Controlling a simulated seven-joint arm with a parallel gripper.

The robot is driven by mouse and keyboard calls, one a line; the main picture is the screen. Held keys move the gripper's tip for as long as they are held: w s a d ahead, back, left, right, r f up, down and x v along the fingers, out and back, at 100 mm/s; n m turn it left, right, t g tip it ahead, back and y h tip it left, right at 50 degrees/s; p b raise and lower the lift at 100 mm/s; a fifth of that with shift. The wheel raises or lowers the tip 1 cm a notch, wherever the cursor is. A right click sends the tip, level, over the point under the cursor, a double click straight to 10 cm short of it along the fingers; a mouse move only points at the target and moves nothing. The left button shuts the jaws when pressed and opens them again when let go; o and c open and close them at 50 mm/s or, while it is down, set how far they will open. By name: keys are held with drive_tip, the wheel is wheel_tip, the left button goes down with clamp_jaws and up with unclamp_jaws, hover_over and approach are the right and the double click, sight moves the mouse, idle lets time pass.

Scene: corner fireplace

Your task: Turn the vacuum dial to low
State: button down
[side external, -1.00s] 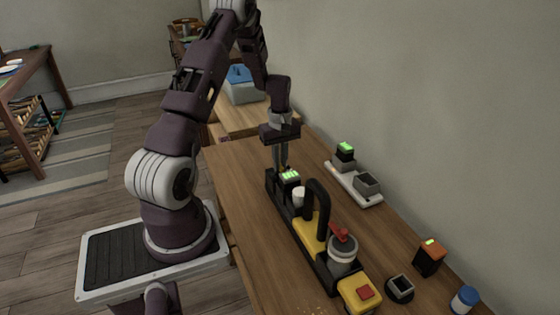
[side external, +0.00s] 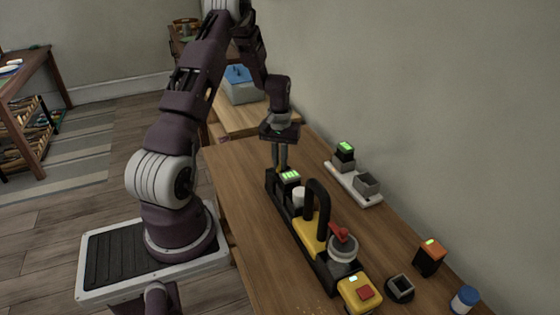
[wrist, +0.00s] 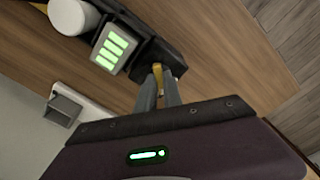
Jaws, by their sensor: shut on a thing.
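The vacuum (side external: 310,232) is a long black and yellow unit with a black loop handle, lying along the wooden table. Its dial (wrist: 158,76) shows in the wrist view as a small yellow piece at the unit's far black end. My gripper (side external: 280,167) points down at that end, with its fingertips (wrist: 158,84) shut on the yellow dial. The fingers hide most of the dial in the side view, and I cannot read its setting. A green-lit bar block (wrist: 111,48) sits beside the dial on the unit.
A yellow box with a red button (side external: 361,293) is at the unit's near end, below a grey canister with a red top (side external: 342,247). A white charging base (side external: 354,184), an orange-black battery (side external: 430,258), a dark socket (side external: 399,289) and a blue-lidded jar (side external: 465,300) stand to the right.

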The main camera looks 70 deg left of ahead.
drive_tip(key=shift+m, duration=0.6)
drive_tip(key=c, duration=1.5)
unclamp_jaws()
wheel_tip(320, 180, up, 7)
drive_tip(key=shift+r, duration=0.1)
